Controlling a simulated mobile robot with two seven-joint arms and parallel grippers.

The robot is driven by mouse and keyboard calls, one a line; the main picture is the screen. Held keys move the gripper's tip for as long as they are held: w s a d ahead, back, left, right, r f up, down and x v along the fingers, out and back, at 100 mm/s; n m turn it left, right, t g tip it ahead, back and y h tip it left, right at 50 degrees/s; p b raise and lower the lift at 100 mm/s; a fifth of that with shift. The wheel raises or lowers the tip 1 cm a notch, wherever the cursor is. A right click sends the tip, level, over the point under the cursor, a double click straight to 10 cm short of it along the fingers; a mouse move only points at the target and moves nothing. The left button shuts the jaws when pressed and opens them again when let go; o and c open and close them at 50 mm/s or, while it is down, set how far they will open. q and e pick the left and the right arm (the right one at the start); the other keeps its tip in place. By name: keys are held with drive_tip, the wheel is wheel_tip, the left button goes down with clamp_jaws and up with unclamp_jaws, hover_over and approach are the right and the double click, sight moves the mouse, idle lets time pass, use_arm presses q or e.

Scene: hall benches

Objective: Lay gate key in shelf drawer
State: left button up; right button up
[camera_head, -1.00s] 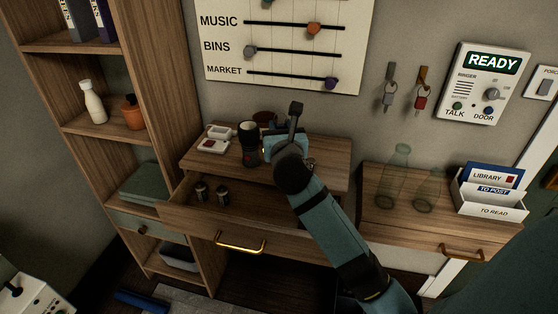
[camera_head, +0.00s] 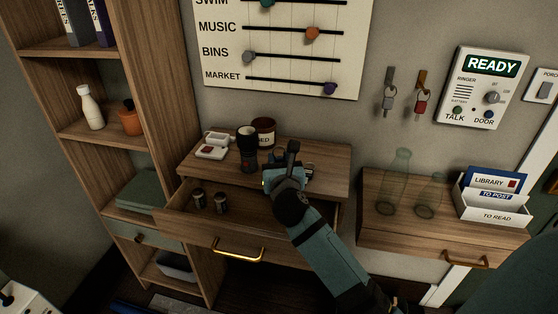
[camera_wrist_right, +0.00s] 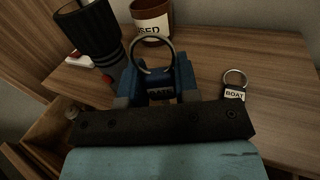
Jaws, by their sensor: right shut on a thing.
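My right gripper (camera_head: 284,178) is over the front of the wooden desk top, near the open desk drawer. In the right wrist view its blue fingers (camera_wrist_right: 157,88) are shut on a dark key tag (camera_wrist_right: 161,95) with a metal ring (camera_wrist_right: 152,55) standing up from it. The tag's label is mostly hidden, so I cannot read it surely. A second key tag marked BOAT (camera_wrist_right: 234,94) lies on the desk top. The tall shelf unit has a grey-green drawer (camera_head: 158,238) that looks closed.
The open desk drawer (camera_head: 240,235) holds two small dark cylinders (camera_head: 210,202). A flashlight (camera_head: 247,150), a labelled pot (camera_head: 263,132) and a white tray (camera_head: 212,150) stand on the desk. Two keys (camera_head: 405,97) hang on the wall. Glass bottles (camera_head: 397,178) stand at the right.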

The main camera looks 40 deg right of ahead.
drive_tip(key=shift+f, duration=0.45)
drive_tip(key=o, duration=0.9)
